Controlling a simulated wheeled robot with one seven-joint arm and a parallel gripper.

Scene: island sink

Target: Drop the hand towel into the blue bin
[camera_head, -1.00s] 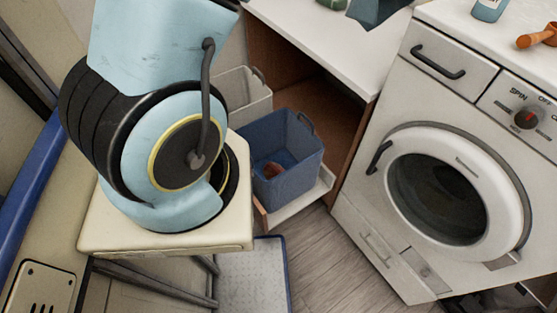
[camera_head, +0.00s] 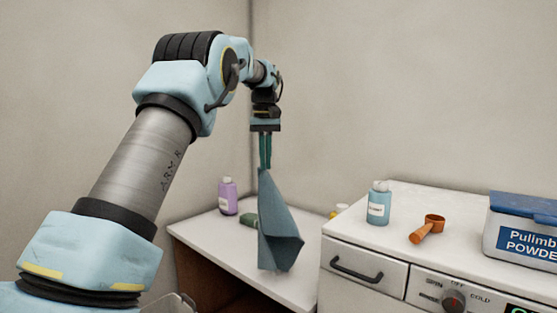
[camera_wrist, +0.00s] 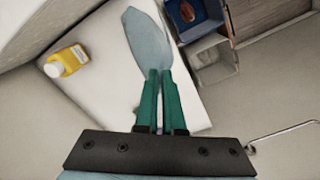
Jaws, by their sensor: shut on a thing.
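My gripper (camera_head: 265,166) is shut on the blue-grey hand towel (camera_head: 279,230). The towel hangs limp and pointed below the fingers, in front of the white counter in the head view. In the wrist view the green fingertips (camera_wrist: 159,72) pinch the towel (camera_wrist: 148,40), which covers part of the counter. The blue bin (camera_wrist: 182,29) shows at the top of the wrist view, to the right of the towel, with a reddish-brown thing inside. The towel is outside the bin. The bin is not clearly visible in the head view.
A grey bin (camera_wrist: 212,58) stands beside the blue one. The white counter (camera_head: 205,240) bears a purple bottle (camera_head: 228,197) and a green item (camera_head: 249,219). On the washer (camera_head: 365,287) stand a blue bottle (camera_head: 378,205), an orange scoop (camera_head: 425,231) and a powder box (camera_head: 520,232).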

